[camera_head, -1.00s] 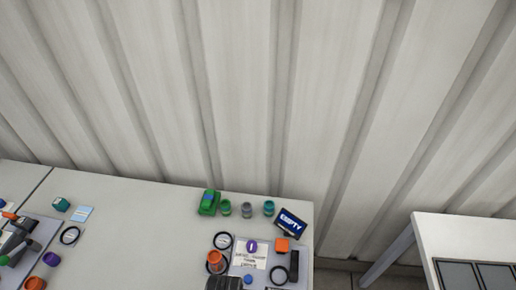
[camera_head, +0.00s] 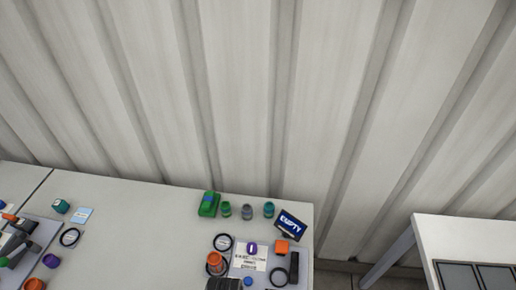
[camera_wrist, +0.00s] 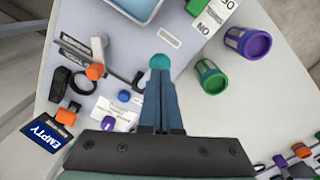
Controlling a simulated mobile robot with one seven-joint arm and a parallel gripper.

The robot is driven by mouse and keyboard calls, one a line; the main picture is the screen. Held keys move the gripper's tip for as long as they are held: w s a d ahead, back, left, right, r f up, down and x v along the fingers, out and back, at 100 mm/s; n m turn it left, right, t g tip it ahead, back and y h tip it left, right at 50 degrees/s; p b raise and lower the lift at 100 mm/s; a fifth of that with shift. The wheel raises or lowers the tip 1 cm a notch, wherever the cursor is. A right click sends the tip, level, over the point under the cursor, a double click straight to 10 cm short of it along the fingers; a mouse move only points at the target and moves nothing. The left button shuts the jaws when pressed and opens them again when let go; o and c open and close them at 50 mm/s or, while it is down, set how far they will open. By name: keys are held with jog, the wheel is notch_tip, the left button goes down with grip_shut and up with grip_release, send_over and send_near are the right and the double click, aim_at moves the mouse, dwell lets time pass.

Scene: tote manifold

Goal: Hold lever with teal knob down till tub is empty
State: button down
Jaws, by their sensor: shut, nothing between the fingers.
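The teal knob (camera_wrist: 160,61) is in the wrist view, right at the tips of my gripper (camera_wrist: 160,80). My gripper's two fingers are shut together with nothing between them. The tips appear to touch or overlap the knob; I cannot tell whether they press it. The knob's lever is mostly hidden behind the fingers. Part of a tub (camera_wrist: 147,14) with a pale rim shows at the top edge; its contents are cut off. A dark blue sign reading EMPTY (camera_wrist: 46,132) stands at lower left, and an EMPTY sign (camera_head: 291,224) also shows in the head view.
A lever with an orange knob (camera_wrist: 95,72) lies left of my fingers. A blue knob (camera_wrist: 124,96) and a white label card (camera_wrist: 114,113) are near the fingers. In the head view, a corrugated wall (camera_head: 240,90) rises behind the table.

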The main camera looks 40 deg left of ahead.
jog(key=shift+f, duration=0.1)
dwell(0.3)
jog(key=shift+f+b, duration=1.9)
jog(key=shift+f, duration=0.8)
jog(key=shift+r, duration=0.2)
dwell(2.1)
notch_tip(320, 180, up, 5)
jog(key=p, duration=0.6)
jog(key=shift+r, duration=0.2)
jog(key=shift+f, duration=0.1)
